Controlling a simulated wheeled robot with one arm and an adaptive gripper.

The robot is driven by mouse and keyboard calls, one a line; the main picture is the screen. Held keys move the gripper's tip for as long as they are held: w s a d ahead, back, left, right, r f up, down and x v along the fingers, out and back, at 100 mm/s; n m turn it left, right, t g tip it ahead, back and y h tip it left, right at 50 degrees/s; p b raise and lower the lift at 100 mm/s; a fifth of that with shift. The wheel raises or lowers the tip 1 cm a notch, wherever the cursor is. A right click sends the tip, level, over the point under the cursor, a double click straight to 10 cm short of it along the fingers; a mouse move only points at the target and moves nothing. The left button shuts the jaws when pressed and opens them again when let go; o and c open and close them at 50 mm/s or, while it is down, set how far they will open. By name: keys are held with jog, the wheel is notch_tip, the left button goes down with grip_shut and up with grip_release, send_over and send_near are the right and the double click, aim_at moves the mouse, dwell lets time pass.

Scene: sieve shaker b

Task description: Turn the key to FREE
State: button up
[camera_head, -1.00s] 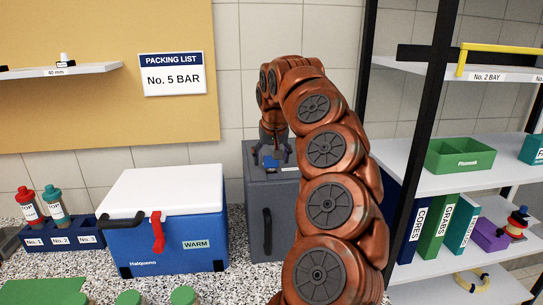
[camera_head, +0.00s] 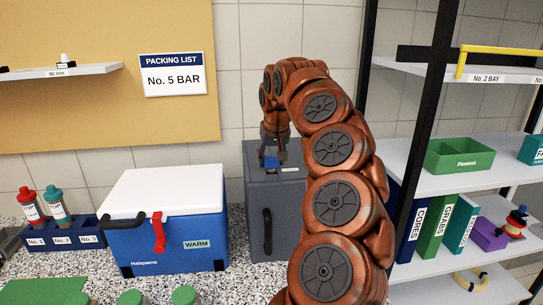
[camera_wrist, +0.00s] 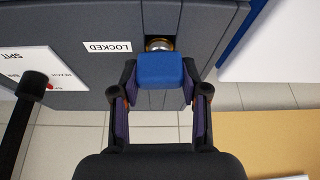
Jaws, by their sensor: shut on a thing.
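A blue key (camera_wrist: 160,70) stands in a brass lock (camera_wrist: 159,44) on top of the grey cabinet (camera_head: 262,192). My gripper (camera_wrist: 160,88) is shut on the blue key head, with one finger on each side. A white label reading LOCKED (camera_wrist: 107,46) is beside the lock and appears upside down in the wrist view. In the head view my gripper (camera_head: 272,157) points down at the cabinet top, with the blue key between its fingers. The key's shaft is hidden, and I see no FREE label.
A blue cooler (camera_head: 170,238) with a white lid stands just left of the cabinet. A shelf rack (camera_head: 425,185) with folders and bins stands to the right, behind my arm. A bottle rack (camera_head: 62,237) sits at the far left.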

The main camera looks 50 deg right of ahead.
jog(key=shift+r+n+t+y+p, duration=0.1)
jog(key=shift+n+t+y+p, duration=0.3)
jog(key=shift+n+p, duration=1.2)
jog(key=n+y, duration=0.1)
jog(key=n, duration=0.2)
jog(key=shift+f+p, duration=0.2)
jog(key=shift+p, duration=0.15)
jog(key=shift+n+y, duration=0.8)
jog(key=shift+n, duration=0.7)
jog(key=o, duration=1.2)
jog(key=shift+r, duration=0.1)
